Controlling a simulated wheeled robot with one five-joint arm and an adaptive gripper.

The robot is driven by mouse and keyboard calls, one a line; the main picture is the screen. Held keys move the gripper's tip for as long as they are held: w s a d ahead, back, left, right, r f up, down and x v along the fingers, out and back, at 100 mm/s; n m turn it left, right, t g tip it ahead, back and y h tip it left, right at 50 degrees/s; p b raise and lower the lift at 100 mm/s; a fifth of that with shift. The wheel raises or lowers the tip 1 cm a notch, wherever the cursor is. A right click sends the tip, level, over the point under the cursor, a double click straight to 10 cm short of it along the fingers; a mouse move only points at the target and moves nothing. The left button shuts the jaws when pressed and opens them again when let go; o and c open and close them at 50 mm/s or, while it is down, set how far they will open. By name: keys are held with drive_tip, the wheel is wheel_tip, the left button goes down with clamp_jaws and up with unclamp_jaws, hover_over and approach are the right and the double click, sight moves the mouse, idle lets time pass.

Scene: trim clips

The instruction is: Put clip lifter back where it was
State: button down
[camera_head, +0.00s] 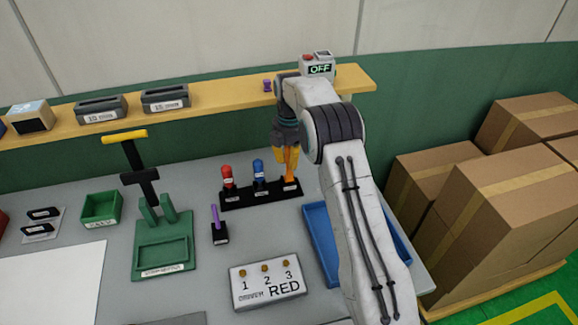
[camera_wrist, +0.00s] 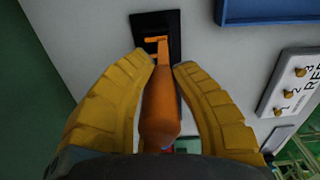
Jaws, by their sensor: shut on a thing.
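The clip lifter, taken to be the orange-handled tool (camera_head: 291,173), stands at the right end of the black rack (camera_head: 235,201). My gripper (camera_head: 286,162) is over that end, its yellow fingers around the tool's handle. In the wrist view the orange handle (camera_wrist: 160,105) runs between the two fingers of my gripper (camera_wrist: 165,65). Its narrow orange end lies over the black rack piece (camera_wrist: 172,20). The fingers hide part of the handle, and I cannot tell whether the tool is fully seated in its slot.
A red-handled tool (camera_head: 227,174) and a blue-handled tool (camera_head: 259,169) stand left in the rack. A blue tray (camera_head: 318,238) lies to the right, partly behind my arm. A numbered board (camera_head: 266,283) is in front. A yellow shelf (camera_head: 215,103) runs behind.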

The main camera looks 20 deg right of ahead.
sight(289, 169)
drive_tip(key=shift+f+p, duration=0.6)
drive_tip(key=shift+f, duration=1.4)
drive_tip(key=shift+f, duration=0.15)
drive_tip(key=c, duration=1.1)
unclamp_jaws()
drive_tip(key=shift+c, duration=0.2)
